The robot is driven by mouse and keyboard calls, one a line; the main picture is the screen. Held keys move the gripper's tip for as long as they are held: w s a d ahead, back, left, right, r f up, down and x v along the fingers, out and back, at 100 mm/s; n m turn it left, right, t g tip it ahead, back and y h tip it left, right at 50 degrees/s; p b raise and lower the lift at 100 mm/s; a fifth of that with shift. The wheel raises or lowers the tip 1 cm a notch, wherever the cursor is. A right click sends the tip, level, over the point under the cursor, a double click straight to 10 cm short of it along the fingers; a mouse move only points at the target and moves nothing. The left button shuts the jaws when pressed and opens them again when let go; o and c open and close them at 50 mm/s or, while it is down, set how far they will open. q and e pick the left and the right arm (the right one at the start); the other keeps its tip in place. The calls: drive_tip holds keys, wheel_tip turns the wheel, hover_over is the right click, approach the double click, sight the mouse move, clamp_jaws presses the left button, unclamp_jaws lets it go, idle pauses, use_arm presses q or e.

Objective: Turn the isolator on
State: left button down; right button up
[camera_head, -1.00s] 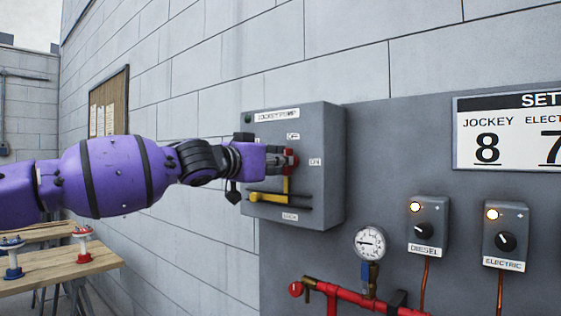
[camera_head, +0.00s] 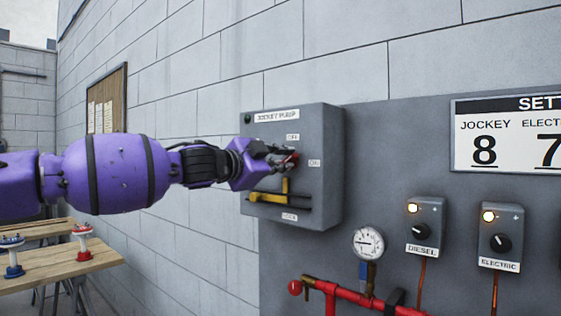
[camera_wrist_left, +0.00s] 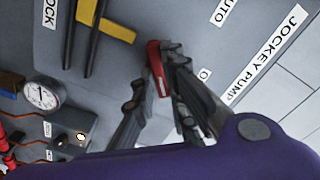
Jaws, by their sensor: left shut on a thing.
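The isolator is a grey box (camera_head: 325,190) labelled JOCKEY PUMP on the wall panel, with OFF and ON labels. Its red handle (camera_head: 292,160) is on the front face, partly hidden by my left gripper (camera_head: 280,157). In the left wrist view the red handle (camera_wrist_left: 158,70) sits between the fingers of my left gripper (camera_wrist_left: 160,80), which is shut on it. A yellow sliding piece (camera_head: 285,190) with black bars lies below the handle, above the LOCK label. My right gripper is not in view.
To the right are the DIESEL switch box (camera_head: 425,226), the ELECTRIC switch box (camera_head: 503,235), a gauge (camera_head: 368,243) and a red pipe (camera_head: 350,295). A wooden table (camera_head: 60,265) holding red and blue valve-like items stands at lower left.

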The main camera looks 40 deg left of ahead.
use_arm(q)
drive_tip(key=shift+f+m, duration=0.1)
drive_tip(key=shift+m, duration=3.6)
drive_tip(key=c, duration=1.8)
unclamp_jaws()
drive_tip(key=shift+s, duration=0.1)
